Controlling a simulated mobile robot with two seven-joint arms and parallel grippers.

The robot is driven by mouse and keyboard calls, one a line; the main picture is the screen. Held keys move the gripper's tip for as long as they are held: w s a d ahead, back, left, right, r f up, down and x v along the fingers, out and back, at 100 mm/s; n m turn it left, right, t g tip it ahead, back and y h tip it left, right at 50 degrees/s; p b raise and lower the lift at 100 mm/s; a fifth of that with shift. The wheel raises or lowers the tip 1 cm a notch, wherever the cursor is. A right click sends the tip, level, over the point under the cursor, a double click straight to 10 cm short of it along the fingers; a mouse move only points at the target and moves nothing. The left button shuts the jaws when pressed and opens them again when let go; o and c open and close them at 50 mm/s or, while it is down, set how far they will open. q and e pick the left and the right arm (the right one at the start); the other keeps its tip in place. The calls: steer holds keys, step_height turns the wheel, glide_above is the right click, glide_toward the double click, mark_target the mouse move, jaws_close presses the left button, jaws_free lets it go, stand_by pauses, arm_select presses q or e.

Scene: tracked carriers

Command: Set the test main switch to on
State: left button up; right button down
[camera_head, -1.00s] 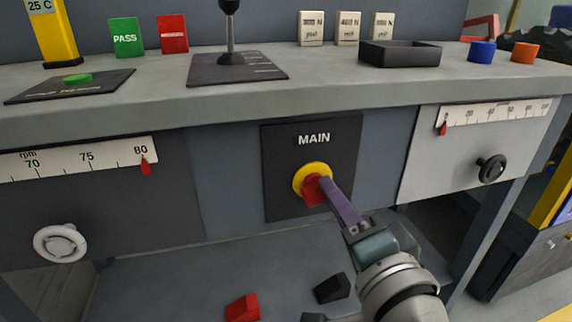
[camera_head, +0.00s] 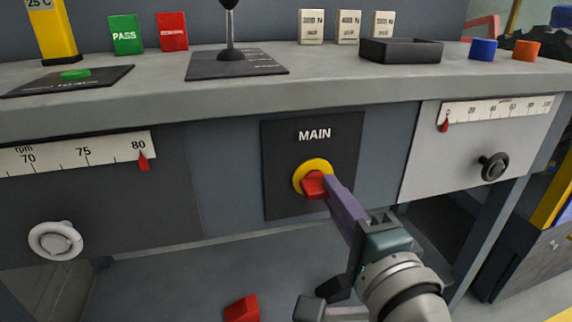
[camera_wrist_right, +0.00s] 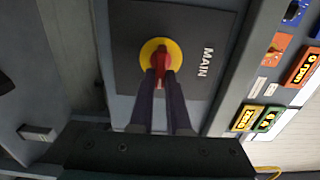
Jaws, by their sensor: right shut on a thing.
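The main switch is a red handle (camera_head: 315,185) on a round yellow base (camera_head: 301,176), set on a dark panel (camera_head: 285,140) marked MAIN. The handle lies about level in the head view. My right gripper (camera_head: 329,186) reaches in from the lower right and is shut on the red handle. In the right wrist view the two fingers (camera_wrist_right: 161,80) sit on either side of the red handle (camera_wrist_right: 162,64), with the yellow base (camera_wrist_right: 147,50) behind it. The fingers hide part of the handle. My left gripper is not in view.
A grey bench top (camera_head: 330,84) juts out above the panel. A scale with a black knob (camera_head: 494,167) is to the right; one with a white knob (camera_head: 55,241) is to the left. A red block (camera_head: 242,309) lies on the lower shelf.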

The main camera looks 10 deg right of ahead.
steer(key=c, duration=0.9)
jaws_free()
steer(key=s+p, duration=0.2)
steer(key=s, duration=0.8)
steer(key=shift+d, duration=0.15)
